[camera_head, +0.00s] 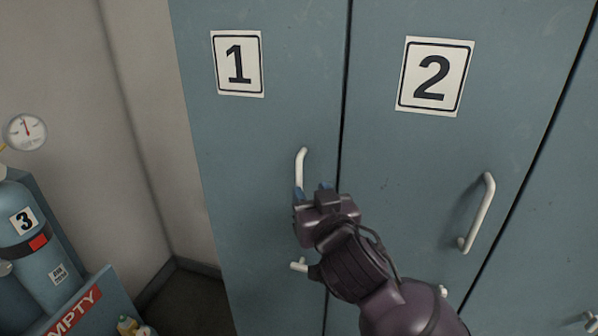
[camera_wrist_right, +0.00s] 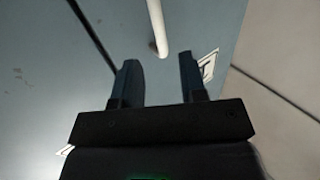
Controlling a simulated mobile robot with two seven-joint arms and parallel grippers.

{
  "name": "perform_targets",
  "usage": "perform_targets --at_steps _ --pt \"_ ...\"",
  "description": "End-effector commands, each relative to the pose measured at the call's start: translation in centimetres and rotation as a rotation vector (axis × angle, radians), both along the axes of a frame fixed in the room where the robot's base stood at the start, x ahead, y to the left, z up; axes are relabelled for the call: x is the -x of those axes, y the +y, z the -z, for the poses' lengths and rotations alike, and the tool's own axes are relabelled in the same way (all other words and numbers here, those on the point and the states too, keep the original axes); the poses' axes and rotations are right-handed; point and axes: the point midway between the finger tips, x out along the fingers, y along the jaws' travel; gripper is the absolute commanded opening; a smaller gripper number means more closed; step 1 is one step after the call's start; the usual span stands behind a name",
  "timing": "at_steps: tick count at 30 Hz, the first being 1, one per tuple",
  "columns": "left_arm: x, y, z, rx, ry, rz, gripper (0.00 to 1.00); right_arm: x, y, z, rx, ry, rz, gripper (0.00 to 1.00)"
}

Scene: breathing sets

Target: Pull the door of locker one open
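The door of locker one (camera_head: 250,150) is blue-grey, carries a white "1" plate (camera_head: 238,64) and looks shut. Its white bar handle (camera_head: 301,165) stands upright near the door's right edge; its lower part is hidden behind my right gripper. My right gripper (camera_head: 312,190) is at this handle with its blue fingers apart. In the right wrist view the handle (camera_wrist_right: 155,22) shows between the lines of the two open fingers (camera_wrist_right: 159,62), just beyond or at their tips; I cannot tell if they touch it. My left gripper is not in view.
The door of locker two (camera_head: 400,160), with its "2" plate (camera_head: 434,76) and white handle (camera_head: 478,213), stands to the right. A small white fitting (camera_head: 298,266) sits lower on door one. A blue cylinder (camera_head: 30,225) and an "EMPTY" sign (camera_head: 75,310) are at the left.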

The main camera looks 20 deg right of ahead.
Motion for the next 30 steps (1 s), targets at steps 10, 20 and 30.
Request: perform_targets --at_steps 10,20,30 --pt "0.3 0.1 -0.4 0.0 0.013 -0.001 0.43 -5.7 0.0 -0.1 0.003 -0.001 0.0 0.39" --pt "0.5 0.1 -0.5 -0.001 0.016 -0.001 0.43 -7.6 0.0 0.0 0.002 -0.001 -0.001 0.39" --pt "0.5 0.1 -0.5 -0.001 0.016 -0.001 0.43 -7.6 0.0 0.0 0.002 -0.001 -0.001 0.22"
